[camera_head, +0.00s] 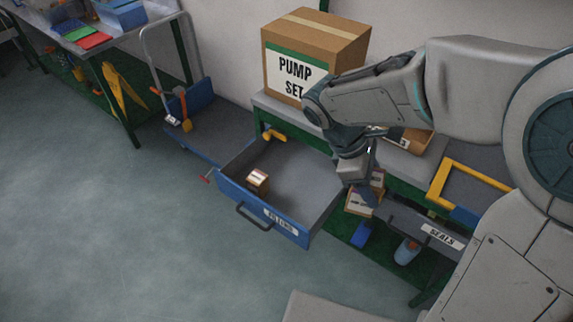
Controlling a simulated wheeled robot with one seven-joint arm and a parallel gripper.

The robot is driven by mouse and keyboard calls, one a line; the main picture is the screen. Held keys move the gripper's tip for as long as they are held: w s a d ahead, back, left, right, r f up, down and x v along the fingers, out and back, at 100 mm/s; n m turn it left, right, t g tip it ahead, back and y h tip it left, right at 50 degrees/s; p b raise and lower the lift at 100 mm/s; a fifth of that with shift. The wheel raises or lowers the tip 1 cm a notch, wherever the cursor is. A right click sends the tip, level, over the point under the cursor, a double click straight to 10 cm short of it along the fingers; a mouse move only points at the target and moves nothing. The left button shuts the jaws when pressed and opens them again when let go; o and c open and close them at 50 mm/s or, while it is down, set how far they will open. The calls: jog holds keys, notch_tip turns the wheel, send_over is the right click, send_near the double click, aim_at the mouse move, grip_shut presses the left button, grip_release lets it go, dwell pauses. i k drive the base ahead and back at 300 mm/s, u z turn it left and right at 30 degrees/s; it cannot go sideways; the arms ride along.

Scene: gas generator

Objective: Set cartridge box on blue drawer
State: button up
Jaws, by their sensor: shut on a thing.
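My gripper (354,178), reaching down from my arm, is shut on a brown cardboard box with pale label patches, which I take as the cartridge box (361,203). My gripper hides part of it. The box is just right of the open blue drawer (297,229), apparently in the air; its exact height is hard to tell. The blue drawer is pulled out under the bench, with a dark handle and a white label on its front. A small brown box with a red and white label (257,181) stands inside it near the front left; the rest of its floor looks clear.
A large PUMP SET box (296,76) stands on the bench. A grey SEALS drawer (432,232) is to the right, beside a yellow frame (440,182). The floor at left is free.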

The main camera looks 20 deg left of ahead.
aim_at(285, 175)
jog(key=u, duration=0.7)
jog(key=i, duration=0.9)
jog(key=u, duration=0.2)
